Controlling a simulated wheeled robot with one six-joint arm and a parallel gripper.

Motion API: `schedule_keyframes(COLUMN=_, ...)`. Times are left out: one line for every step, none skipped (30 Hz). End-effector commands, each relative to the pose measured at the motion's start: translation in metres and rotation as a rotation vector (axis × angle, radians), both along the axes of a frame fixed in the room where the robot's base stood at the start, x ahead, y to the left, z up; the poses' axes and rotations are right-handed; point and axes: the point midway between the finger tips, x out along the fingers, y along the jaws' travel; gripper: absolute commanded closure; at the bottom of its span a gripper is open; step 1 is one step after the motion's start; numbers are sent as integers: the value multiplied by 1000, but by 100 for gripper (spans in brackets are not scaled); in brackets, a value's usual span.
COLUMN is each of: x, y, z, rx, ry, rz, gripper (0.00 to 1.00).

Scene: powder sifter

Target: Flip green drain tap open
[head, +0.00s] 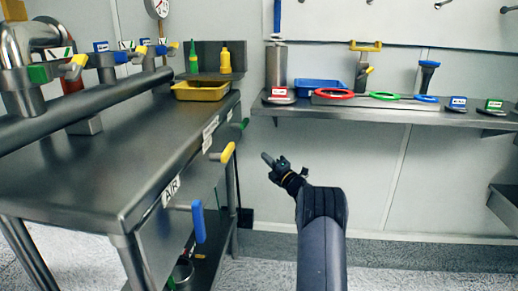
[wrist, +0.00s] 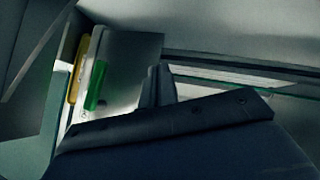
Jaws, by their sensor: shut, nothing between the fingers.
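A green tap handle (head: 244,123) sticks out from the front panel of the steel bench, at its far end. In the wrist view the green handle (wrist: 97,85) shows left of my fingers, hanging beside a white label. My gripper (head: 267,159) is shut and empty, to the right of the green handle and lower in the head picture, apart from it. In the wrist view my gripper (wrist: 157,80) points up, with a gap between it and the green handle. The handle's pivot is hard to make out.
A yellow handle (head: 228,152) and a blue handle (head: 199,220) stick out from the same panel; the yellow one (wrist: 77,68) is beside the green one. Another green-marked valve (head: 38,74) sits on pipes at left. A wall shelf (head: 390,114) holds tools. Floor at right is clear.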

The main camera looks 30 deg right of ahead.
Motion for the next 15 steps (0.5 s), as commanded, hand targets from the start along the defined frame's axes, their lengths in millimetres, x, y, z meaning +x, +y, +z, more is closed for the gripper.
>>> schedule_keyframes(x=-2, y=-3, z=-2, rx=0, ry=0, rz=0, gripper=100)
schedule_keyframes(x=-3, y=-3, z=-3, rx=0, ry=0, rz=0, gripper=100)
schedule_keyframes(x=-3, y=-4, z=-4, rx=0, ry=0, rz=0, gripper=100)
schedule_keyframes(x=-4, y=-4, z=-5, rx=-1, ry=0, rz=0, gripper=100)
schedule_keyframes(x=-4, y=-4, z=-6, rx=-1, ry=0, rz=0, gripper=100)
schedule_keyframes(x=-4, y=-5, z=-6, rx=-1, ry=-1, rz=0, gripper=100)
schedule_keyframes(x=-4, y=-5, z=-6, rx=-1, ry=-1, rz=0, gripper=100)
schedule_keyframes(x=-4, y=-5, z=-6, rx=-1, ry=-1, rz=0, gripper=100)
schedule_keyframes(x=-4, y=-5, z=-6, rx=-1, ry=-1, rz=0, gripper=100)
schedule_keyframes(x=-4, y=-5, z=-6, rx=-1, ry=-1, rz=0, gripper=100)
schedule_keyframes(x=-4, y=-5, z=-6, rx=-1, ry=-1, rz=0, gripper=100)
schedule_keyframes(x=-4, y=-4, z=-6, rx=-1, ry=-1, rz=0, gripper=100)
schedule_keyframes(x=-4, y=-4, z=-6, rx=-1, ry=-1, rz=0, gripper=100)
schedule_keyframes(x=-4, y=-4, z=-6, rx=-1, ry=-1, rz=0, gripper=100)
schedule_keyframes(x=-4, y=-4, z=-6, rx=-1, ry=-1, rz=0, gripper=100)
